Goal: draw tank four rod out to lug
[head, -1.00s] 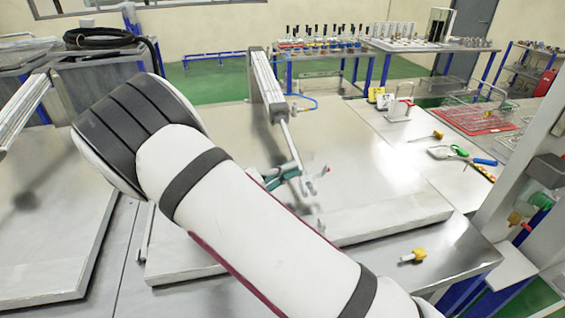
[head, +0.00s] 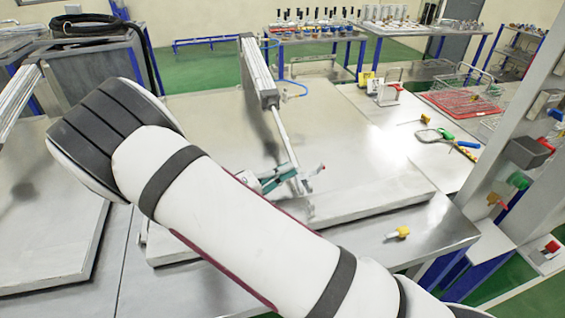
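The pneumatic cylinder (head: 257,72) stands tilted over a flat metal lid in the head view. Its thin rod (head: 282,133) reaches out of its lower end, down towards the lid's front part. My gripper (head: 290,176), with teal fingers, is at the rod's lower end. The fingers lie around or against the rod; whether they are closed on it is too small to tell. A small grey lug (head: 307,208) seems to stand on the lid just below the rod end. My white arm hides part of the lid's front left.
The lid (head: 375,195) lies on a steel bench. A yellow-headed tool (head: 400,233) lies near the bench's front edge. Another lid (head: 40,235) is at the left. A grey post (head: 530,150) stands at far right.

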